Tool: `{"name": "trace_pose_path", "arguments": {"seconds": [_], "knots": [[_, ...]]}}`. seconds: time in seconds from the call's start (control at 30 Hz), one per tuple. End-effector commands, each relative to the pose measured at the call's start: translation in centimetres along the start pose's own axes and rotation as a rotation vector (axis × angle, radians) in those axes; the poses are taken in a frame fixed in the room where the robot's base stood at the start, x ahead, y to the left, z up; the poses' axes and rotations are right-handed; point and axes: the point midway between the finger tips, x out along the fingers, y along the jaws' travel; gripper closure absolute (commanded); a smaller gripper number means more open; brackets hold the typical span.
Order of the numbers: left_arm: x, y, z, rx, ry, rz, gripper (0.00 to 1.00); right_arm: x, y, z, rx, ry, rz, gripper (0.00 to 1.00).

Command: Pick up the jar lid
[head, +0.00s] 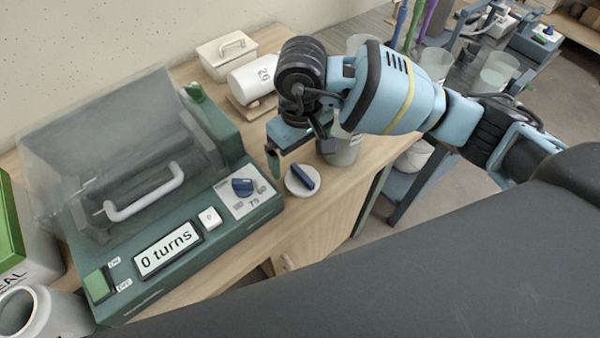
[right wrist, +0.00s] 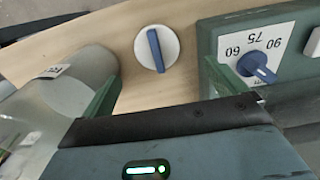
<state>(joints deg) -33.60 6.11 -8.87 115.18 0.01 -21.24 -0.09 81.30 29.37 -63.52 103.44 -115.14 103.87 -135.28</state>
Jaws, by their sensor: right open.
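The jar lid (head: 302,183), a white disc with a blue bar handle, lies flat on the wooden bench just right of the green machine. My right gripper (head: 299,152) is above and just behind it, with its green fingers apart and nothing between them. In the right wrist view the lid (right wrist: 172,42) lies beyond the open fingers (right wrist: 168,90), its blue bar nearly upright in the picture. A grey jar (head: 344,154) stands right of the lid, partly hidden by the gripper; it also shows in the right wrist view (right wrist: 85,75). My left gripper is not in view.
The green machine (head: 225,225) with a dial, a "0 turns" display and a clear cover stands close left of the lid. Behind are a white jar (head: 250,80) lying on its side and a cream box (head: 226,50). Bare bench lies in front of the lid.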

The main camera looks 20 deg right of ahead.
Motion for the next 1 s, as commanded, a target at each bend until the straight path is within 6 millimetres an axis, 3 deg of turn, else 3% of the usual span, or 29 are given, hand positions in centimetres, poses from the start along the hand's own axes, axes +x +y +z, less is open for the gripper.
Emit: {"name": "trace_pose_path", "arguments": {"seconds": [0.2, 0.47, 0.67, 1.0], "knots": [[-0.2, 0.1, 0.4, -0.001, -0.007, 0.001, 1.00, 0.0, 0.3, -0.1, -0.007, 0.001, 0.016, 0.03], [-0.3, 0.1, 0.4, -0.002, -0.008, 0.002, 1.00, 2.3, 0.3, 0.0, -0.006, 0.000, 0.012, 0.03], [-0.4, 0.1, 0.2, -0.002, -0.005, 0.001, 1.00, 2.8, 0.3, 0.0, -0.006, 0.001, 0.013, 0.03], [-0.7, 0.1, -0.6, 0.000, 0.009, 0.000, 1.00, 7.0, 0.4, 0.3, -0.006, 0.001, 0.011, 0.03]]}}
